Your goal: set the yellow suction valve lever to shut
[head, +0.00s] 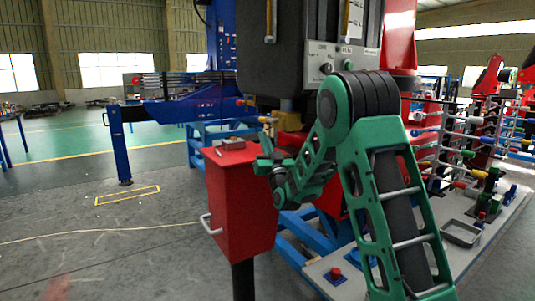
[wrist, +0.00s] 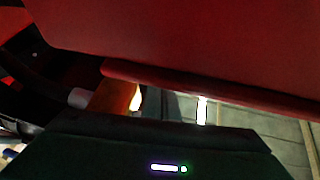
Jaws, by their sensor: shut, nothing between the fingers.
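A small yellow handle (head: 268,120) sticks out to the left below the dark grey cabinet, beside a yellow-brown block (head: 290,117). It may be the suction valve lever, but it is too small to tell its setting. My gripper (head: 264,156) is below that handle, close to the top of the red box, and apart from the handle. Its fingers are shut and empty. In the wrist view a red panel fills the top and an orange-yellow piece (wrist: 115,97) shows under its edge; I cannot tell whether this is the lever.
The dark grey cabinet (head: 300,50) hangs above. A rack with several coloured handles (head: 460,140) is at the right. The floor at left is open.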

